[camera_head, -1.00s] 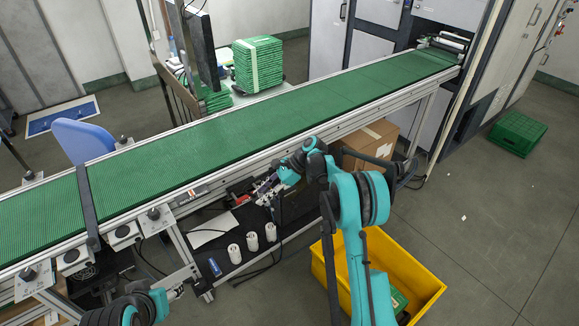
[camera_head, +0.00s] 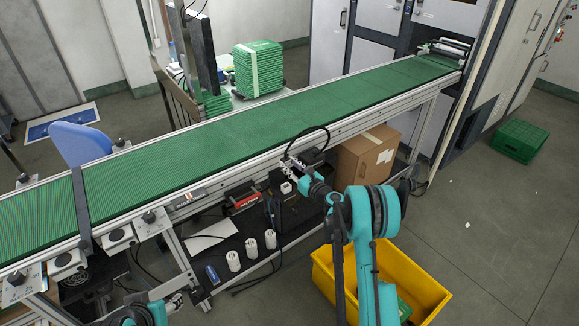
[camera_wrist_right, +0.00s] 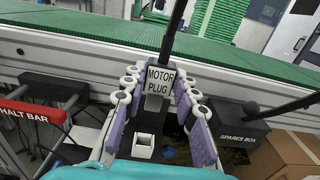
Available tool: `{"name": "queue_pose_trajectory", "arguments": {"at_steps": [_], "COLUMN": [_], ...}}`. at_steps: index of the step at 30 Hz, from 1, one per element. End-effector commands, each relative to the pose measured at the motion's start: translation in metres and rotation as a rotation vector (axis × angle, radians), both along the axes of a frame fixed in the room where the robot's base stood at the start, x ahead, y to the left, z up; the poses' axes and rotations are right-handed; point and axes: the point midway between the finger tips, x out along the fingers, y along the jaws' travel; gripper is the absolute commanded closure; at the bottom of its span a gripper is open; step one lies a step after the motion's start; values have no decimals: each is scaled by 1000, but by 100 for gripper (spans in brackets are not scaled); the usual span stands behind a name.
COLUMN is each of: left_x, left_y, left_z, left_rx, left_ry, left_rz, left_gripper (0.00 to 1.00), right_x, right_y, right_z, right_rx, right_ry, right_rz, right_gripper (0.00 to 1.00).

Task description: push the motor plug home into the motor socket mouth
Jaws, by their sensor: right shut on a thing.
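The motor plug, a light block with a "MOTOR PLUG" label (camera_wrist_right: 159,79), is between the purple-padded fingers of my right gripper (camera_wrist_right: 158,96), which is shut on it. A thick black cable rises from the plug. In the head view my right gripper (camera_head: 294,165) is at the conveyor's near side. A white block with a dark square opening (camera_wrist_right: 143,146), seemingly the motor socket, shows lower between the fingers in the wrist view, apart from the plug. It seems to be the small white cube (camera_head: 286,188) below my gripper. My left gripper (camera_head: 174,301) is small at lower left; its jaws are unclear.
The green conveyor (camera_head: 240,128) runs behind my gripper. A dark spares box (camera_wrist_right: 238,124) stands to the right, beside a cardboard box (camera_head: 362,158). A red halt bar (camera_wrist_right: 32,111) is to the left. White cylinders (camera_head: 252,247) stand on the lower shelf; a yellow bin (camera_head: 412,270) is in front.

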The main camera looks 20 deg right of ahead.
Motion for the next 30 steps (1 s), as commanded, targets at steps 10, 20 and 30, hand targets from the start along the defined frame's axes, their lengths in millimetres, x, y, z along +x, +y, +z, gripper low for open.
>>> {"name": "queue_pose_trajectory", "arguments": {"at_steps": [10,20,30], "left_x": [0,0,0], "left_y": [0,0,0], "left_z": [-11,-32,-32], "left_rx": [0,0,0], "left_ry": [0,0,0], "left_rz": [0,0,0], "left_gripper": [51,51,51], "right_x": [-2,-2,-2], "right_y": [-1,0,0], "right_z": [-7,-37,-57], "right_rx": [3,2,2], "right_ry": [-1,0,0], "right_rz": [6,7,7], "right_gripper": [100,100,100]}}
